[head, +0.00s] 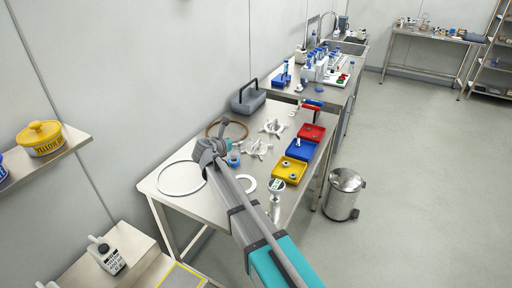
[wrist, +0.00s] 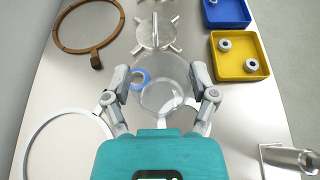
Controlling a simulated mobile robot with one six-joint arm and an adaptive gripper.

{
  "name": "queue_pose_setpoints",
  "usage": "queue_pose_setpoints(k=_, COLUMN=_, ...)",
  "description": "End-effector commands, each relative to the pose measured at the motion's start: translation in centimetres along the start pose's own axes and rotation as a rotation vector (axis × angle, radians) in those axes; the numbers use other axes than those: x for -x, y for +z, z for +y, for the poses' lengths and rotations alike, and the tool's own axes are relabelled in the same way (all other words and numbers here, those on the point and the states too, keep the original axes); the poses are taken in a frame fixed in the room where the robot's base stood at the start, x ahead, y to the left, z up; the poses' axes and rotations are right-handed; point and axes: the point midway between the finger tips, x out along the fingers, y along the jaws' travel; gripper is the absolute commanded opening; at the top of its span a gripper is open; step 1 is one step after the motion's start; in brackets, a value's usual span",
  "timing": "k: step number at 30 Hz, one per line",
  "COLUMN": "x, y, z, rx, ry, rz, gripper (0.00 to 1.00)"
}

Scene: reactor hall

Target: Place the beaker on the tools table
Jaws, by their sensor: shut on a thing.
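The clear glass beaker (wrist: 165,97) is between the two fingers of my gripper (wrist: 160,80) in the wrist view. My gripper is shut on it. In the head view my gripper (head: 213,150) is over the left part of a steel table (head: 165,203) bearing rings, stirrer-like metal parts and coloured trays. The beaker is hard to make out there, largely lost behind my gripper. I cannot tell whether its base touches the tabletop. A blue ring (wrist: 139,78) shows at the beaker's left side, and it also shows in the head view (head: 233,159).
A brown ring (wrist: 88,25) and a white ring (wrist: 68,145) lie left of the beaker. A bladed metal part (wrist: 157,34) lies just beyond it. Yellow (wrist: 240,57) and blue (wrist: 226,12) trays are at the right. A pedal bin (head: 343,194) stands beside the table.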

Motion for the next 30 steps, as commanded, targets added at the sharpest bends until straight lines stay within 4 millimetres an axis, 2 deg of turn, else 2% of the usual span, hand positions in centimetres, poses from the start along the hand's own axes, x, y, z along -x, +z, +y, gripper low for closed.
queue_pose_setpoints(k=14, x=-0.2, y=-0.2, z=-0.3, rx=-0.003, ry=-0.007, rz=0.000, gripper=0.25)
queue_pose_setpoints(k=20, x=1.1, y=-1.9, z=0.2, rx=-0.003, ry=-0.007, rz=0.000, gripper=0.25)
queue_pose_setpoints(k=30, x=4.9, y=-6.2, z=2.0, rx=-0.003, ry=-0.007, rz=-0.001, gripper=0.25)
